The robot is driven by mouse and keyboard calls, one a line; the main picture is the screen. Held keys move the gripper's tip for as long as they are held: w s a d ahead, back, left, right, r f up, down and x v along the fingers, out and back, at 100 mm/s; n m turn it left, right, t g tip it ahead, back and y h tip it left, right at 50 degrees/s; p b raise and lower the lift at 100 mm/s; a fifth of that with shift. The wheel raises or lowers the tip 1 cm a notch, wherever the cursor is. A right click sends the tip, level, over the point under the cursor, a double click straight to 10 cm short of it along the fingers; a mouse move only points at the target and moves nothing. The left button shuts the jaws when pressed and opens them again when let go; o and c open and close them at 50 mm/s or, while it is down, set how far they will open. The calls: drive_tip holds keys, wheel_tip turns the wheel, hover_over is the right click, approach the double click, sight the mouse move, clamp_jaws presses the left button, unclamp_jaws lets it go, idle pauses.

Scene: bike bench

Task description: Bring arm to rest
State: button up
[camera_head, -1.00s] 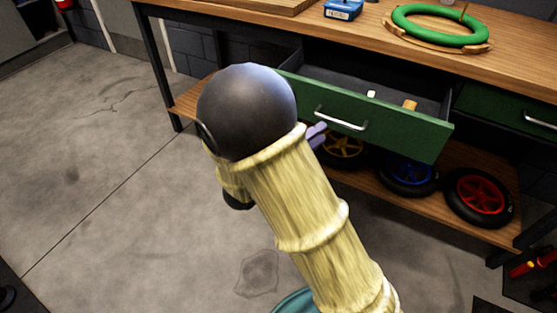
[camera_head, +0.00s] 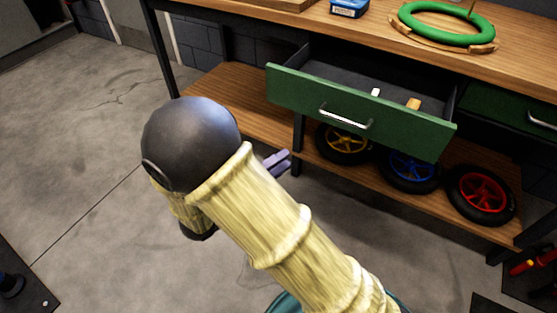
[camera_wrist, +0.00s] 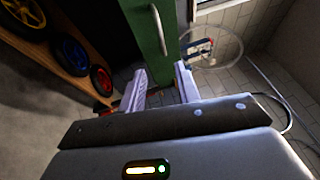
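My gripper (camera_wrist: 161,72) shows in the wrist view with its two pale fingers apart and nothing between them. In the head view its purple-grey fingers (camera_head: 277,162) show just behind my arm, mostly hidden by it. They are in front of the bench, left of and below the open green drawer (camera_head: 345,120). The drawer front also shows beyond the fingers in the wrist view (camera_wrist: 145,25).
The drawer juts out from the wooden workbench (camera_head: 365,42) and holds a small white item (camera_head: 375,92) and a wooden piece (camera_head: 413,104). The floor at left is clear.

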drive_tip(key=w+d+f+n+g+y, duration=0.1)
drive_tip(key=w+d+f+n+y, duration=0.1)
drive_tip(key=w+n+y, duration=0.45)
drive_tip(key=w+d+f+n+y, duration=0.1)
drive_tip(key=w+d+n+y, duration=0.1)
drive_tip(key=w+n+y, duration=0.45)
drive_tip(key=s+d+f+n+g+y, duration=0.1)
drive_tip(key=s+d+n+g, duration=0.3)
drive_tip(key=s+d+n, duration=0.35)
drive_tip(key=s+d+f+n+g+y, duration=0.15)
drive_tip(key=s+d+n+g, duration=0.35)
drive_tip(key=s+n, duration=0.5)
wheel_tip(320, 180, up, 39)
drive_tip(key=m+p, duration=0.1)
drive_tip(key=p, duration=3.8)
drive_tip(key=shift+s+a, duration=0.25)
drive_tip(key=shift+s, duration=0.05)
